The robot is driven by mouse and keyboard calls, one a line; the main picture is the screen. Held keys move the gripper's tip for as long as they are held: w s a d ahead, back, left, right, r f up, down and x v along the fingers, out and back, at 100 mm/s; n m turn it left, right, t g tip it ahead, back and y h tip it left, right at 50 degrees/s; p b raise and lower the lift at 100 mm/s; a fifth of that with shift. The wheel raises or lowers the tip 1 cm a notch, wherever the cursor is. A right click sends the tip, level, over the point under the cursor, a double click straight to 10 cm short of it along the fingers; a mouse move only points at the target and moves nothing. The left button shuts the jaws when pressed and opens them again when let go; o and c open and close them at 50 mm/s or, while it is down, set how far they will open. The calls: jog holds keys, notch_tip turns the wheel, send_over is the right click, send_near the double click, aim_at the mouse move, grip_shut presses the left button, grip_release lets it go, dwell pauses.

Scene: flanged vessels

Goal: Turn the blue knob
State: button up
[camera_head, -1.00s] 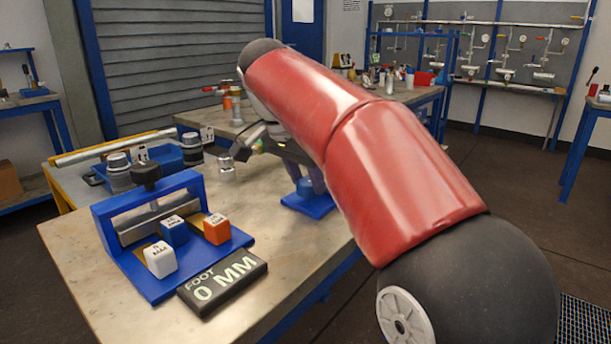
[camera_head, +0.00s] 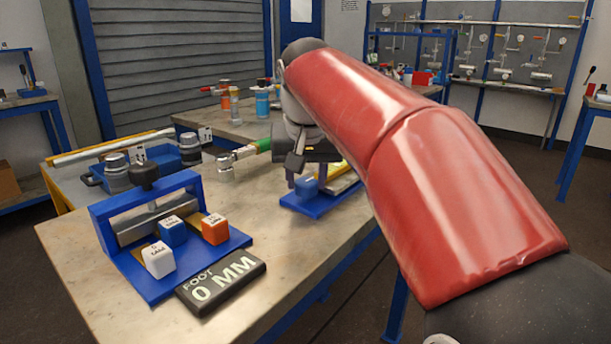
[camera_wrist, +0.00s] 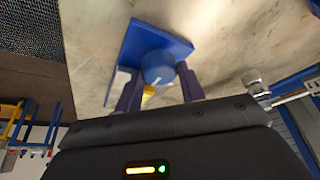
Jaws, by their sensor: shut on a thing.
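The blue knob (camera_wrist: 157,66) stands on a blue base plate (camera_wrist: 133,42) in the wrist view. It has a pale mark on its top. My gripper (camera_wrist: 161,72) is shut on the knob, one dark finger on each side. In the head view my gripper (camera_head: 306,180) reaches down over the knob (camera_head: 308,186), whose blue side shows between the fingers. The base plate (camera_head: 296,203) lies on the table there. My arm hides part of the plate's right side.
To the left is a blue press frame (camera_head: 97,228) with white, blue and orange cubes. A "FOOT 0 MM" display (camera_head: 222,284) lies before it. A metal fitting (camera_head: 225,168) stands left of my gripper. The table's front middle is clear.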

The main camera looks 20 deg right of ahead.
jog(key=shift+n, duration=0.5)
jog(key=o, duration=1)
jog(key=shift+c, duration=0.2)
jog(key=v, duration=0.7)
jog(key=shift+s+r, duration=0.25)
jog(key=shift+r, duration=0.1)
jog(key=shift+d, duration=0.15)
jog(key=shift+c, duration=0.3)
